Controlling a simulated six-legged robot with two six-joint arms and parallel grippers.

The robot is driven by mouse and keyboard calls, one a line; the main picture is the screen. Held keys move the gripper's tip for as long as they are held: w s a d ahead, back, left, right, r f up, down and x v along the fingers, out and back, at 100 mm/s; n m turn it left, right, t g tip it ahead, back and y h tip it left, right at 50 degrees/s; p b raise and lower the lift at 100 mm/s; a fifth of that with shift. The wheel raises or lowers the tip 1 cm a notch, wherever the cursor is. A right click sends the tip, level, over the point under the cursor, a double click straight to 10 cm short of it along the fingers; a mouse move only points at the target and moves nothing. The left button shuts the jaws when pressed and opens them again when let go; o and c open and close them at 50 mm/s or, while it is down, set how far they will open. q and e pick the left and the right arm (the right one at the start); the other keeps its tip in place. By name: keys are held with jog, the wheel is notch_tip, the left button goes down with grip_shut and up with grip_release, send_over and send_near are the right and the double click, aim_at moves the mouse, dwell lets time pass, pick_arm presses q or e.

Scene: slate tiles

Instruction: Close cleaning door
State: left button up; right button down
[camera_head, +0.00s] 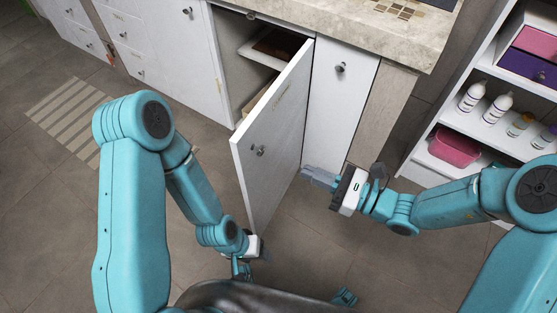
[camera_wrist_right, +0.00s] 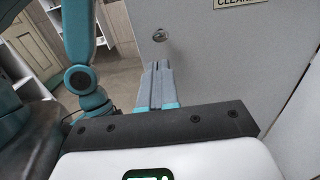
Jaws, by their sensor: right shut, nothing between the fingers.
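The white cleaning door (camera_head: 275,135) stands wide open, swung out from the cabinet on its right-hand edge. It has a small round knob (camera_head: 260,151), and part of a label shows on its face in the right wrist view. My right gripper (camera_head: 308,174) is shut and empty, beside the door on its right. In the right wrist view my right gripper's fingers (camera_wrist_right: 157,72) are together, with the door panel (camera_wrist_right: 225,65) filling the right side and the knob (camera_wrist_right: 160,35) just above the fingertips. My left gripper (camera_head: 247,264) is low, near the door's bottom corner; its fingers are partly hidden.
The open cabinet (camera_head: 236,75) has items on its inner shelves. A stone countertop (camera_head: 360,30) lies above it. A white shelf unit (camera_head: 485,90) with bottles and a pink basket (camera_head: 454,148) stands at right. A striped mat (camera_head: 65,115) lies on the floor at left.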

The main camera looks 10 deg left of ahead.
jog(key=b+x, duration=0.1)
jog(key=x, duration=0.8)
jog(key=shift+a, duration=0.2)
jog(key=shift+a, duration=0.15)
